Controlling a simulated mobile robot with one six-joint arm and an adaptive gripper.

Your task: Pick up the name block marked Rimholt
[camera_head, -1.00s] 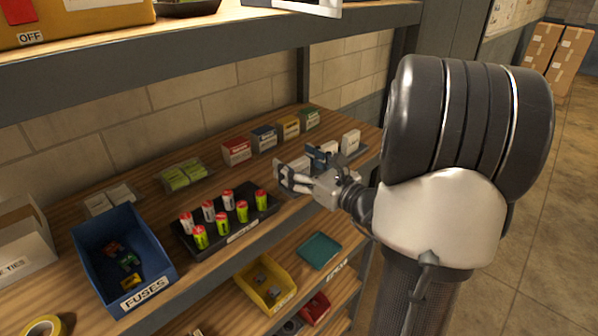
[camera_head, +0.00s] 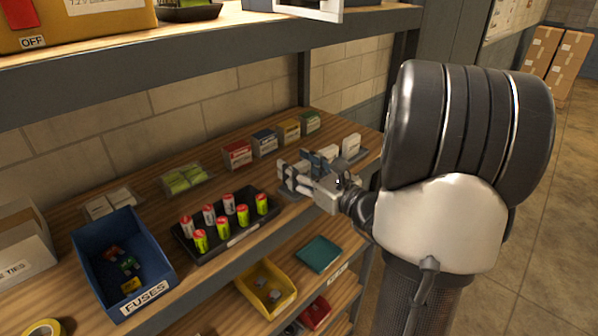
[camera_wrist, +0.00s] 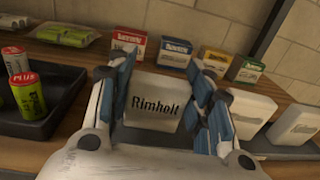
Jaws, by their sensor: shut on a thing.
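The white name block marked Rimholt (camera_wrist: 152,102) stands upright between my fingers in the wrist view, with its black lettering facing the camera. My gripper (camera_wrist: 160,95) is shut on it, with the blue-padded fingers at its left and right sides. In the head view my gripper (camera_head: 310,172) is at the right part of the shelf, and its fingers hide most of the block. I cannot tell whether the block's base touches the surface under it.
More white blocks stand to the right, one marked but hard to read (camera_wrist: 292,124). Small coloured boxes (camera_head: 264,140) stand behind. A black battery tray (camera_head: 248,228) and a blue fuse bin (camera_head: 160,268) lie to the left. An upper shelf (camera_head: 200,65) is above.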

